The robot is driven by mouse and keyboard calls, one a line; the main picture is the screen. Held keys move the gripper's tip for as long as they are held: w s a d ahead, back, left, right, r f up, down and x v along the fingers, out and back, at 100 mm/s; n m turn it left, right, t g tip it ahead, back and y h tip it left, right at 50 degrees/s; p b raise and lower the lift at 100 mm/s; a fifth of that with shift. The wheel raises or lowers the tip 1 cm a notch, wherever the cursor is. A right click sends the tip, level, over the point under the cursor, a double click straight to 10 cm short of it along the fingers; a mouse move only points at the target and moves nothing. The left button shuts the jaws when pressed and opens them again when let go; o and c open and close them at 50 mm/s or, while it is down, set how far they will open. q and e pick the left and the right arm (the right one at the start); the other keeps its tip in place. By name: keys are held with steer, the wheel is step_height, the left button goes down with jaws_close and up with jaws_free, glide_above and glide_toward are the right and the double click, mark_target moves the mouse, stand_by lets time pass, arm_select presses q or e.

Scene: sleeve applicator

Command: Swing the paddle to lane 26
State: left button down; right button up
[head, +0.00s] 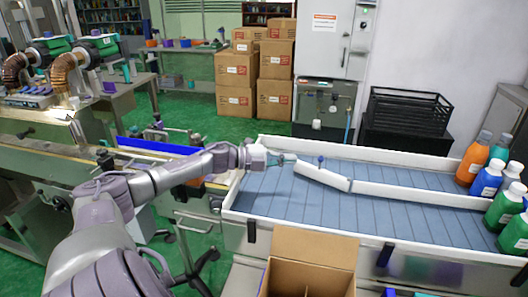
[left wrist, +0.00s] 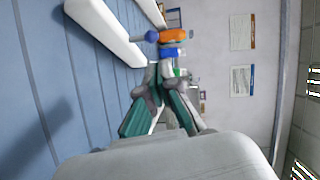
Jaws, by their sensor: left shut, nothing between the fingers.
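The paddle (head: 322,178) is a short white bar on the blue-grey conveyor bed (head: 300,206). Its right end is by the start of the long white divider (head: 420,193), and its free end points left and towards the back. A blue knob (head: 321,160) stands up at the paddle. My left gripper (head: 289,159) is shut and empty, just left of the paddle's free end. In the left wrist view the paddle (left wrist: 103,33) and knob (left wrist: 152,36) lie beyond the closed fingertips (left wrist: 160,72); contact cannot be told. No lane number is readable.
Orange, white, blue and green bottles (head: 488,185) stand at the conveyor's right end. White side rails (head: 400,158) border the bed. An open cardboard box (head: 310,262) is in front. A black crate (head: 408,112) stands behind. The bed's front lane is clear.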

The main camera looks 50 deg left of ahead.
arm_select(q)
steer(key=s+a, duration=0.3)
steer(key=a, duration=0.1)
steer(key=shift+s+a+r, duration=0.2)
steer(key=shift+s+a, duration=0.05)
steer(key=shift+s, duration=0.15)
arm_select(e)
steer(key=shift+w+a, duration=0.2)
steer(key=shift+w, duration=0.55)
arm_select(q)
steer(key=shift+f, duration=0.1)
arm_select(e)
steer(key=shift+w, duration=0.2)
